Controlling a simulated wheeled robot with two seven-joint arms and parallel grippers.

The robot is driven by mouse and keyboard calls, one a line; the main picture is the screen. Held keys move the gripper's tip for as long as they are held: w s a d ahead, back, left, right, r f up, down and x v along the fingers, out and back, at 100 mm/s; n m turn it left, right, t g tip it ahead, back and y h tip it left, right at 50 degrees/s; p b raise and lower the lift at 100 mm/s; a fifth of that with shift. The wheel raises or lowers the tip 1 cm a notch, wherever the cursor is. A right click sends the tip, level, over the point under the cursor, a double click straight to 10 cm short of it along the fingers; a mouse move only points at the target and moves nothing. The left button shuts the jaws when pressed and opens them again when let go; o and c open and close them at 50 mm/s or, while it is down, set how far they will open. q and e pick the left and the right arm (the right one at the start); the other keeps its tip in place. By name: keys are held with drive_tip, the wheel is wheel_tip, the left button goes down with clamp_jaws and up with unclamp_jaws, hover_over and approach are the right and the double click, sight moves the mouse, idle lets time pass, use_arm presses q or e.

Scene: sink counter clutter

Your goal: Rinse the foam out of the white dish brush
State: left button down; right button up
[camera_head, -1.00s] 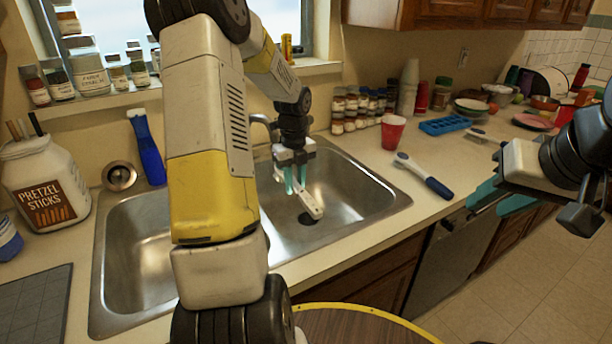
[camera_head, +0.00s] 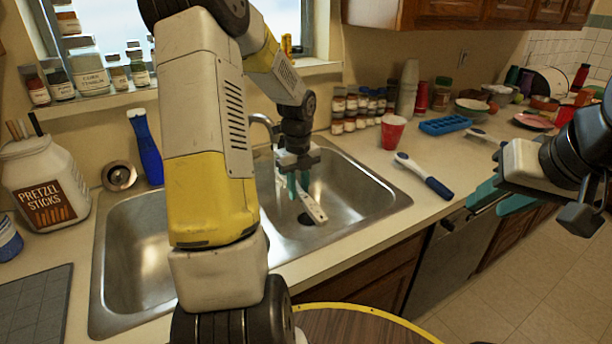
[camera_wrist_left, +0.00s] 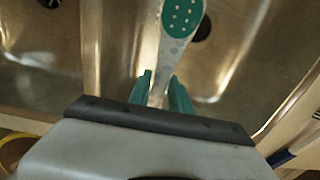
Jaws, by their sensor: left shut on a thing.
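The white dish brush (camera_head: 313,205) hangs tilted over the right sink basin, its lower end near the dark drain. My left gripper (camera_head: 298,188) is shut on its handle. In the left wrist view the white dish brush (camera_wrist_left: 172,52) runs forward from between the teal fingers of my left gripper (camera_wrist_left: 164,88). Its head has a teal patch with white dots, and pale bubble-like spots lie on the white part below. The faucet (camera_head: 261,120) is partly hidden behind my left arm. I see no clear water stream. My right gripper (camera_head: 497,200) is open and empty, beyond the counter's front edge.
A blue-handled white brush (camera_head: 425,175) and a red cup (camera_head: 393,132) stand or lie on the counter right of the sink (camera_head: 375,213). A blue bottle-like item (camera_head: 147,148) and pretzel jar (camera_head: 45,185) are at the left. A divider separates the basins.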

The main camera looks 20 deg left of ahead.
use_arm(q)
drive_tip(key=shift+s+d, duration=0.4)
drive_tip(key=shift+d, duration=0.4)
drive_tip(key=shift+s+d, duration=0.35)
drive_tip(key=shift+d, duration=0.5)
drive_tip(key=shift+s+d, duration=0.4)
drive_tip(key=shift+d, duration=0.4)
drive_tip(key=shift+r, duration=0.1)
drive_tip(key=s+d+r, duration=0.2)
drive_tip(key=d+r, duration=0.1)
drive_tip(key=d, duration=0.1)
drive_tip(key=shift+d+r, duration=0.25)
drive_tip(key=shift+r, duration=0.15)
drive_tip(key=shift+s, duration=0.15)
